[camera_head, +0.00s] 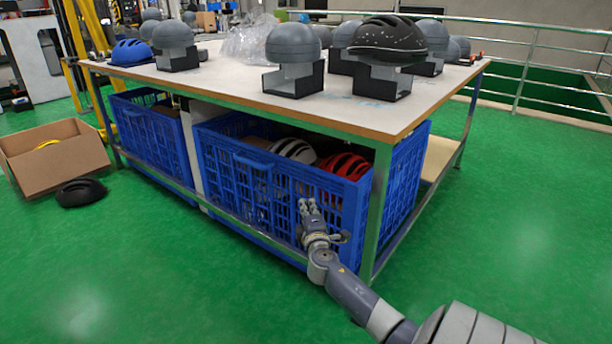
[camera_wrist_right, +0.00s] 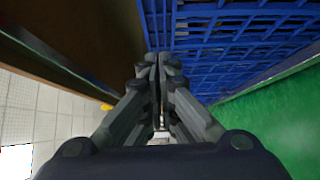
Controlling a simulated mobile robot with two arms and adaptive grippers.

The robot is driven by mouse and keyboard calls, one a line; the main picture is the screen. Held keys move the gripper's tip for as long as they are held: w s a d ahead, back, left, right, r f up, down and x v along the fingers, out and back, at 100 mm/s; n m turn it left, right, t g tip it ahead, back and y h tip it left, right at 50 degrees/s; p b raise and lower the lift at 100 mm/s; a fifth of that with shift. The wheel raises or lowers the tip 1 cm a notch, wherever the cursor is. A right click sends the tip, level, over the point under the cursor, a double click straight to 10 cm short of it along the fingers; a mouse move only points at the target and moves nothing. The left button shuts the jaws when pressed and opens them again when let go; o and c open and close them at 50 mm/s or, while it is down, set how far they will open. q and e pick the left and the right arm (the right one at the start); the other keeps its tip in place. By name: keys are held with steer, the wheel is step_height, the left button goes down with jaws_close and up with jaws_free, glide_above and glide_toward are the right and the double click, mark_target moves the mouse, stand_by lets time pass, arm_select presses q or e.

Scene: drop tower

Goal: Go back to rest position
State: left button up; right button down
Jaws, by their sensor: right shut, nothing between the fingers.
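My right gripper (camera_head: 308,207) is in front of the blue crate (camera_head: 235,172) under the table, close to the table's front leg. In the right wrist view its fingers (camera_wrist_right: 158,62) are together with nothing between them. The blue crate wall (camera_wrist_right: 235,35) fills the upper part of that view. Whether the gripper touches the crate I cannot tell. My right arm comes in from the lower right of the head view. My left gripper is not in the head view.
The table (camera_head: 240,85) bears a black helmet (camera_head: 388,40), a blue helmet (camera_head: 131,52) and several grey head forms. White (camera_head: 293,150) and red (camera_head: 345,165) helmets lie in the crate. A cardboard box (camera_head: 55,160) and a black helmet (camera_head: 80,192) are on the floor. The green floor at right is clear.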

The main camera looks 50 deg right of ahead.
steer(key=shift+s+a, duration=0.35)
steer(key=shift+s, duration=0.05)
